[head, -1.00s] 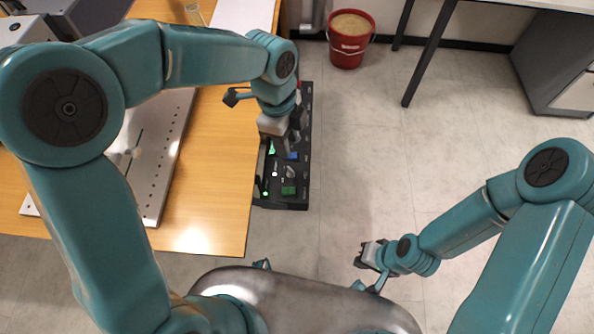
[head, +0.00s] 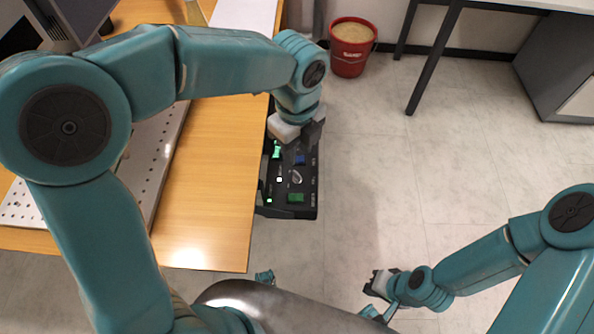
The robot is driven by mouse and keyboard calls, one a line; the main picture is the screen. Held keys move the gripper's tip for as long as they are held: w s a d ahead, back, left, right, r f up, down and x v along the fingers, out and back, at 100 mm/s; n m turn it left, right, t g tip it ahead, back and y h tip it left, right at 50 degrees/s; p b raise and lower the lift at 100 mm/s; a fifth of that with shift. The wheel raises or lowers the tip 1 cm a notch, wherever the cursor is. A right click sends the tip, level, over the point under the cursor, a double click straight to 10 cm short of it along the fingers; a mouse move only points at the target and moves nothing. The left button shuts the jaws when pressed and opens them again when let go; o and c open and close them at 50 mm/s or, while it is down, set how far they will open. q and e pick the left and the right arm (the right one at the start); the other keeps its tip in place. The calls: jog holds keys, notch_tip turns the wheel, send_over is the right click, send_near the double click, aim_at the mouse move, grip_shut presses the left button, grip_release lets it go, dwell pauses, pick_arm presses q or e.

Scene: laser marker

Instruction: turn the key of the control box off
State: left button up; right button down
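The control box (head: 306,208) is a black panel against the right edge of the wooden table. My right gripper (head: 379,284) is low over the floor, away from the box.
The wooden table (head: 215,190) bears a white perforated plate (head: 150,165) and a paper sheet (head: 245,14). A red bucket (head: 350,62) stands on the floor at the back. Another table's dark leg (head: 432,60) is at the back right. The floor right of the box is clear.

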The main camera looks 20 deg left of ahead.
aim_at(297, 173)
pick_arm(q)
notch_tip(297, 173, down, 8)
jog(key=shift+f+b, duration=0.1)
jog(key=shift+b, duration=0.85)
grip_shut()
